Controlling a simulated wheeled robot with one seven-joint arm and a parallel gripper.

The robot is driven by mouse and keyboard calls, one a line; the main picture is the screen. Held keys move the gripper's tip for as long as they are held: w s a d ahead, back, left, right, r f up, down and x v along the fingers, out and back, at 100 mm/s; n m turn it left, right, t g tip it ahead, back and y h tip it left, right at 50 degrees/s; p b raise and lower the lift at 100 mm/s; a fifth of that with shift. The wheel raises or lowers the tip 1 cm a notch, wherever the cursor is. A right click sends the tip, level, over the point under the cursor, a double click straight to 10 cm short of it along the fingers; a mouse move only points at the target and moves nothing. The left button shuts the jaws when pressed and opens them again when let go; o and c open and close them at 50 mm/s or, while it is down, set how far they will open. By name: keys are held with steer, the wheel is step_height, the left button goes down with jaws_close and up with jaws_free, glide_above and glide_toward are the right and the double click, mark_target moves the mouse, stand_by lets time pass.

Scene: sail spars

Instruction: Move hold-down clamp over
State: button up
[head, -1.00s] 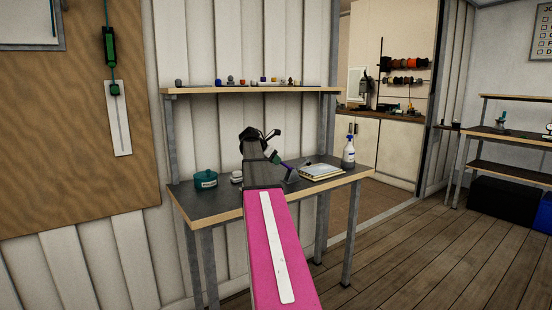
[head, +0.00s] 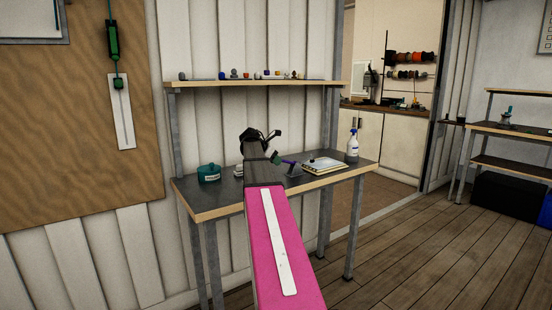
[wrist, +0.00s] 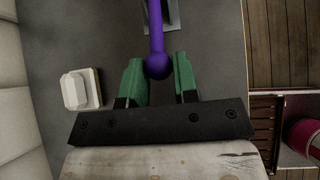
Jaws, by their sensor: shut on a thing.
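The hold-down clamp appears as a purple handle (wrist: 157,30) with a round ball end, joined to a grey base (wrist: 160,14) at the top of the wrist view. My gripper (wrist: 159,70) has its green fingers on either side of the ball end and is shut on it. In the head view my gripper (head: 277,158) is over the workbench, with the clamp (head: 293,170) just to its right. My arm hides part of the scene there. I cannot tell whether the clamp's base touches the bench top.
A pale block (wrist: 82,89) lies left of my gripper. A shelf (head: 250,83) with several small items is above.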

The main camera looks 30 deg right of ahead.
steer(key=shift+a+f, duration=0.15)
steer(key=shift+f, duration=0.35)
steer(key=shift+a+f, duration=0.25)
steer(key=shift+f, duration=1.05)
steer(key=o, duration=0.8)
steer(key=v, duration=1.1)
steer(key=shift+s, duration=0.15)
